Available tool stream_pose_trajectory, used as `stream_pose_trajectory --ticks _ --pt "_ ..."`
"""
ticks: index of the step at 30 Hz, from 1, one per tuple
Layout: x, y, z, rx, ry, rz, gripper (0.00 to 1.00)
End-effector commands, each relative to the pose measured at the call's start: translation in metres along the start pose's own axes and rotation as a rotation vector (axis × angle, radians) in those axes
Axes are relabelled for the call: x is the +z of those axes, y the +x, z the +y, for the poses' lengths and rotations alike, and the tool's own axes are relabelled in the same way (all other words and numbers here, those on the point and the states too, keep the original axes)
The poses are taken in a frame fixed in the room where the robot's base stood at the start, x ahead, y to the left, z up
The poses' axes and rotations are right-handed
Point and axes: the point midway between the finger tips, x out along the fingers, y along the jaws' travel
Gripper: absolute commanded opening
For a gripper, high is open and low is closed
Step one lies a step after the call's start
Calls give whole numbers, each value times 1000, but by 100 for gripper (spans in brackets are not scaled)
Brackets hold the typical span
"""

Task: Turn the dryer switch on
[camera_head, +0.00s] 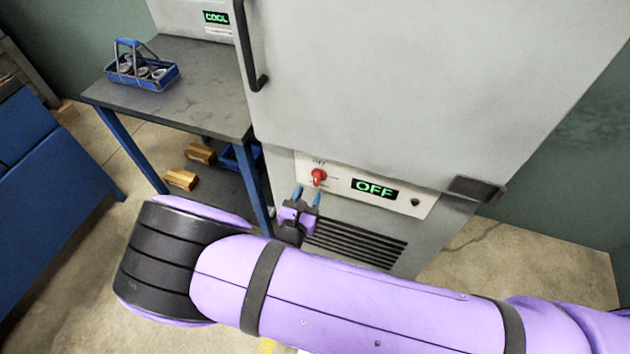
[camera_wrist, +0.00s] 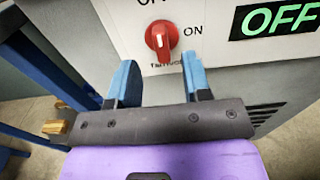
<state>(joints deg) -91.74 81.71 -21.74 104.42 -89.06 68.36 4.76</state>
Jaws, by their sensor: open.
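The dryer is a tall grey cabinet (camera_head: 430,90) with a white control panel low on its front. A red rotary switch (camera_head: 319,176) sits on the panel, left of a display (camera_head: 374,189) that reads OFF in green. My gripper (camera_head: 307,195) is open and empty, with two blue fingertips. It is just below the switch, apart from it. In the wrist view the fingertips (camera_wrist: 160,80) stand below the switch, either side of it.
A grey-topped table (camera_head: 205,85) with blue legs stands left of the dryer, carrying a blue basket (camera_head: 141,72) of metal parts. Wooden blocks (camera_head: 182,179) lie beneath it. A black door handle (camera_head: 250,50) and a latch (camera_head: 475,189) stick out from the dryer.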

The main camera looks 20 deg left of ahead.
Motion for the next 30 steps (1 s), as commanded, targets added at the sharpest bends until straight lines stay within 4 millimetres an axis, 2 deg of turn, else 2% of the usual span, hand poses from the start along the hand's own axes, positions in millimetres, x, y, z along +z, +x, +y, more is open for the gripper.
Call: stream_pose_trajectory --ticks 3,9,14,22,28,30 --pt "0 21 -1 -1 -1 -1 45" --pt "0 44 0 -1 0 0 45" --pt "0 52 0 -1 0 0 45" --pt "0 52 0 -1 0 0 45" --pt "0 52 0 -1 0 1 0" --pt "0 52 0 -1 0 1 0"
